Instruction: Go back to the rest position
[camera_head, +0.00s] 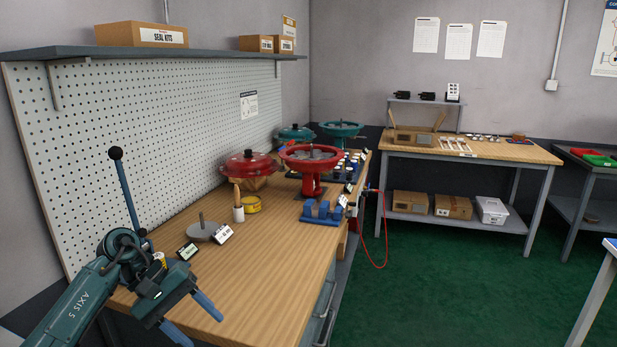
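My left gripper (205,328) is at the lower left, on a teal arm that comes in from the left edge. Its two blue fingers are spread apart with nothing visible between them. It is over the near end of the wooden workbench (265,262), close to the bench's front edge. I cannot tell its exact height above the top. My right gripper is not in view.
A blue lever (127,195) with a black knob rises beside my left arm; its base is hidden. A grey disc with a spindle (202,231), red valve parts (311,160) and a blue holder (322,213) stand farther along. Green floor (430,290) is clear at right.

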